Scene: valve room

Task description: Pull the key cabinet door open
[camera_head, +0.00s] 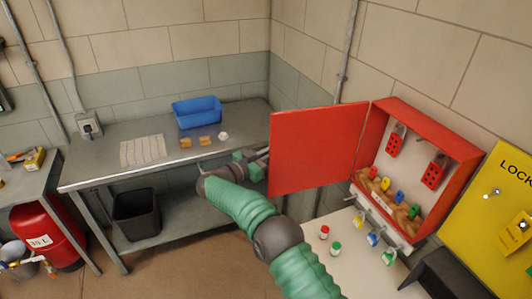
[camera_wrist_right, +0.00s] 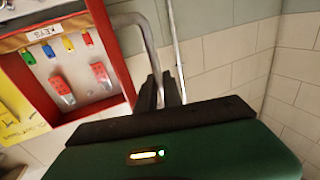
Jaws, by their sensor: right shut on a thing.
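The red key cabinet (camera_head: 448,137) is on the wall at the right, and its interior shows. Its red door (camera_head: 320,145) is swung wide out to the left, with its inner face toward me. My right gripper (camera_head: 262,156) is at the door's free left edge, partly hidden behind it. In the right wrist view the dark fingers (camera_wrist_right: 166,90) are closed around a grey bent bar handle (camera_wrist_right: 153,50). The open cabinet (camera_wrist_right: 119,50) also shows there at the left, with a KEYS label. My left gripper is not in view.
Coloured key tags and red tags hang inside the cabinet. Small bottles (camera_head: 324,232) and padlocks (camera_head: 373,237) are below it. A yellow lockout board (camera_head: 505,205) is at the right. A steel bench (camera_head: 100,170) with a blue bin (camera_head: 198,112) stands behind my right arm.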

